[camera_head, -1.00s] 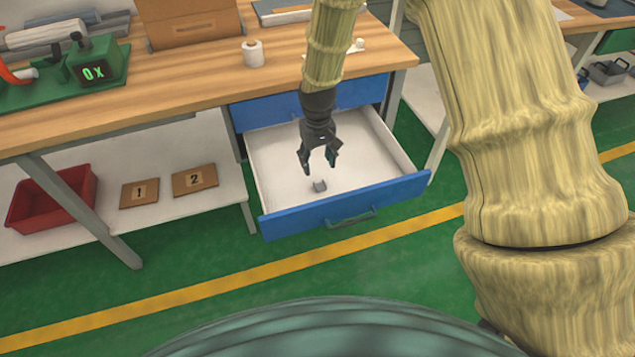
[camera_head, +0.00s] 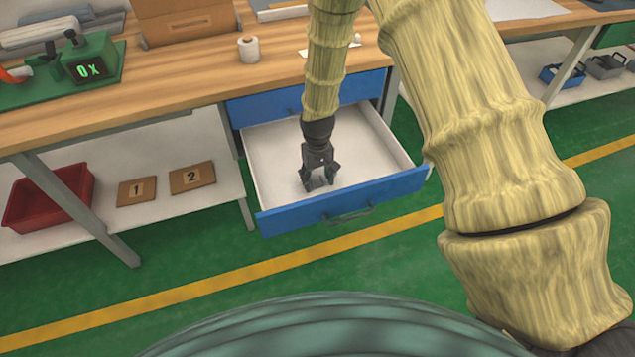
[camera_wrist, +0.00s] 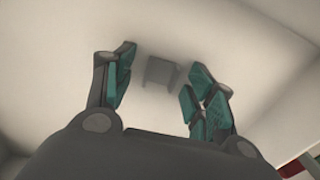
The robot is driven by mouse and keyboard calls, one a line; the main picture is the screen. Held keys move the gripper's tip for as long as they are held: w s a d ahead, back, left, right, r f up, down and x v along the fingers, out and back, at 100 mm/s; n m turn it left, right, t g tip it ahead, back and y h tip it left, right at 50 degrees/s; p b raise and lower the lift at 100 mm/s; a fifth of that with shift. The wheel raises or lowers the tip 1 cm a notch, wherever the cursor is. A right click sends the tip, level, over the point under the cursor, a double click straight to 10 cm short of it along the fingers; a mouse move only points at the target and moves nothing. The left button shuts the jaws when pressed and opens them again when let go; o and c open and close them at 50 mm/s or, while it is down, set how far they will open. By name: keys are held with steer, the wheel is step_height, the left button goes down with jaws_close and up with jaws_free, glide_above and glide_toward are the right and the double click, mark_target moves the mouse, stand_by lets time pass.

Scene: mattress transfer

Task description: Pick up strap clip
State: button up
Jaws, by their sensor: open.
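The strap clip looks like a small grey block (camera_wrist: 160,71) on the white drawer floor in the wrist view. It lies just ahead of my gripper, between the lines of the two fingers. My gripper (camera_wrist: 156,88) is open, with teal finger pads apart and nothing held. In the head view my gripper (camera_head: 319,182) is low inside the open drawer (camera_head: 268,152), near its front. There the clip is mostly hidden by the fingers, and whether they touch it cannot be told.
The drawer's blue front (camera_head: 345,203) and white side walls surround my gripper closely. The wooden workbench (camera_head: 180,82) is behind and above. A red bin (camera_head: 48,197) and two numbered boards (camera_head: 192,178) lie on the lower shelf at left.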

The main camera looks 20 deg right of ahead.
steer(key=c, duration=0.9)
steer(key=shift+r, duration=0.15)
